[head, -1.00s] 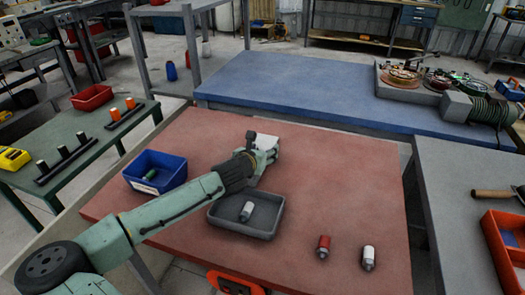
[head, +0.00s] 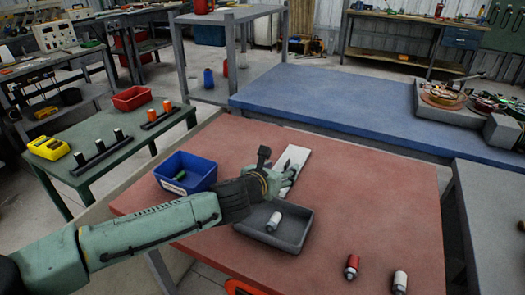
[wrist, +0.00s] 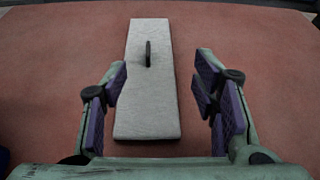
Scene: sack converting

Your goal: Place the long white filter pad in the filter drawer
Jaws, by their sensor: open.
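The long white filter pad (head: 296,160) lies flat on the red table, just beyond my gripper. In the wrist view the pad (wrist: 150,105) runs lengthwise away from me, with a small dark upright tab (wrist: 148,53) on its far half. My gripper (head: 286,177) is open and empty. In the wrist view its fingers (wrist: 162,85) stand apart, one on each side of the pad, with gaps to its edges. The head view hides part of the pad's near end behind the gripper.
A grey tray (head: 310,224) holding a grey-white bottle (head: 273,221) is close in front of my gripper. A blue bin (head: 200,170) stands to the left. Red (head: 352,267) and white (head: 400,282) bottles stand at the front right. The table's right half is largely clear.

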